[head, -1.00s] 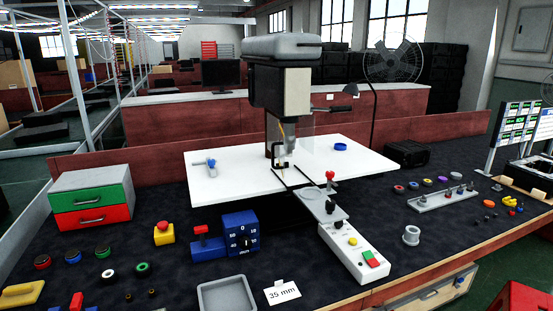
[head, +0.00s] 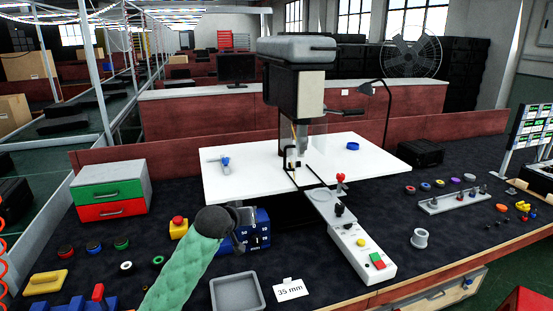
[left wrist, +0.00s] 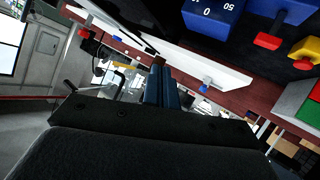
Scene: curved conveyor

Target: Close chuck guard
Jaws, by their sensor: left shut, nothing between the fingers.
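The drill press (head: 296,95) stands at the back middle of the bench with a white table board (head: 240,170) around it. Its clear chuck guard (head: 319,140) shows faintly beside the chuck (head: 302,143); the frames do not settle how far it is swung. My left arm, in a green sleeve, reaches in from the bottom in the head view. My left gripper (head: 239,242) is mostly hidden behind its dark wrist, in front of the blue dial block. In the left wrist view its two blue fingers (left wrist: 162,85) are together, empty, apart from the press. My right gripper is not in view.
The blue dial block (head: 262,228) and the yellow-based stop button (head: 179,227) are close to my left wrist. A switch box (head: 356,250), a grey tray (head: 237,293) and a drawer unit (head: 111,190) stand nearby. Bench right of the switch box is fairly open.

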